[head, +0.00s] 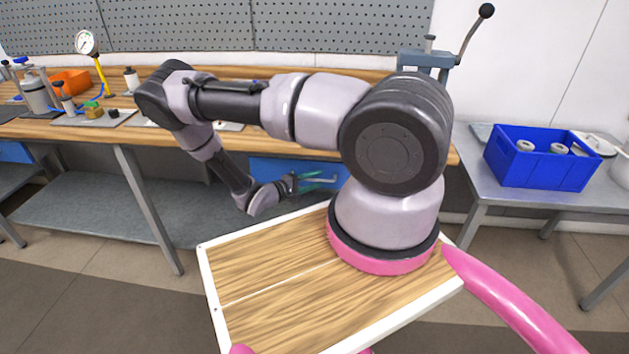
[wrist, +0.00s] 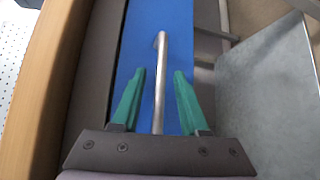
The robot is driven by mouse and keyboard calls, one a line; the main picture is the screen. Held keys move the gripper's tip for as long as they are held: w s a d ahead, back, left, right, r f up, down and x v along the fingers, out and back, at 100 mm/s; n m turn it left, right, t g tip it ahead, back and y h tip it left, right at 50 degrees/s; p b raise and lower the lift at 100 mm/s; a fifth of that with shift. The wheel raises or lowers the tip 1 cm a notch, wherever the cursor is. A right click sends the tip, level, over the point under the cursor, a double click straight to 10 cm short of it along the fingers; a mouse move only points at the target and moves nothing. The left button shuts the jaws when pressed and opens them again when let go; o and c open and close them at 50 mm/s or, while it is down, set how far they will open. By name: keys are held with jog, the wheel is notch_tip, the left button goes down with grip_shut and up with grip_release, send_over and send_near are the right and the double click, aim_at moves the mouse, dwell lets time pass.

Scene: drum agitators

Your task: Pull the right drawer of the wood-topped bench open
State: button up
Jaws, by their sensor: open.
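The wood-topped bench (head: 170,138) runs across the back. Its blue right drawer (head: 268,167) is under the top, partly hidden by my arm, and its front appears shut. The drawer front (wrist: 182,40) also fills the middle of the wrist view, with a metal bar handle (wrist: 160,85) on it. My gripper (head: 316,180) is at the drawer front. In the wrist view my gripper (wrist: 159,74) is open, with one green finger on each side of the handle. A gap shows between each finger and the bar, and the handle's near end is hidden by my gripper.
A grey side table (head: 480,185) with a blue crate (head: 540,175) stands at the right. The bench's grey lower shelf (head: 90,205) and leg (head: 148,205) are to the left. A vise (head: 428,60), a gauge (head: 87,43) and an orange bin (head: 70,82) are on the top.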

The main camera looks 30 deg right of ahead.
jog(key=shift+c, duration=0.3)
grip_shut()
dwell(1.2)
